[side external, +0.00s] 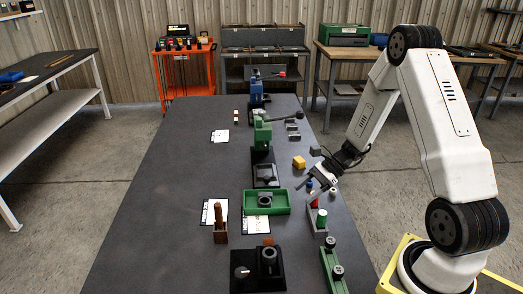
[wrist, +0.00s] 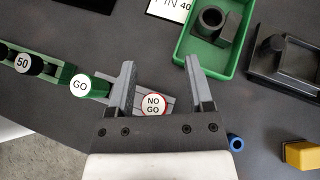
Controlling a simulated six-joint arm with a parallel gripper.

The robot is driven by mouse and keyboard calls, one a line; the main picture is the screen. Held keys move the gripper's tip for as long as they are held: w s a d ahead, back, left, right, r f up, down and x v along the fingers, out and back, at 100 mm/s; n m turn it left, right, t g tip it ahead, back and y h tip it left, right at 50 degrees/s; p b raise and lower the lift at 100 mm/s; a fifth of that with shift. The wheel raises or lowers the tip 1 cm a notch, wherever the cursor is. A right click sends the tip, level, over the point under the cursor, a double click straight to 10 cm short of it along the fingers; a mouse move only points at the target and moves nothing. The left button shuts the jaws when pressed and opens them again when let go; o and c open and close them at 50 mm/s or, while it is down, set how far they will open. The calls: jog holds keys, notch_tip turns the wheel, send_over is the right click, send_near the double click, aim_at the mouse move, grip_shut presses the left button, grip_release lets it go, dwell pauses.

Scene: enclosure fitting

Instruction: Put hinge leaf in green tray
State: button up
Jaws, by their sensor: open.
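A dark grey part with a hollow round barrel and a block-like body, which looks like the hinge leaf (side external: 264,198), lies inside the green tray (side external: 289,204). In the wrist view the part (wrist: 211,20) rests on the floor of the green tray (wrist: 186,52), near its left wall. My gripper (side external: 308,192) is to the right of the tray, above the table. In the wrist view my gripper (wrist: 160,68) is open, with nothing held between its fingers. The tray is beyond its fingertips, to the upper right.
A gauge stand with a green GO plug (wrist: 90,86) and a red-rimmed NO GO plug (wrist: 153,104) sits below my fingers. A yellow block (side external: 299,162), a black fixture (side external: 265,176) and a wooden holder (side external: 220,236) stand nearby. The table's left side is mostly clear.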

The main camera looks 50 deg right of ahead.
jog(key=s+a+r+n+g+h, duration=0.1)
jog(key=s+a+r+n+h, duration=0.2)
jog(key=n, duration=0.8)
jog(key=s+a+r+n+g+h, duration=0.1)
jog(key=s+a+r+n+h, duration=0.3)
jog(key=a+n+h, duration=0.3)
jog(key=a+n, duration=0.1)
jog(key=n, duration=0.2)
jog(key=shift+a+r+n, duration=0.4)
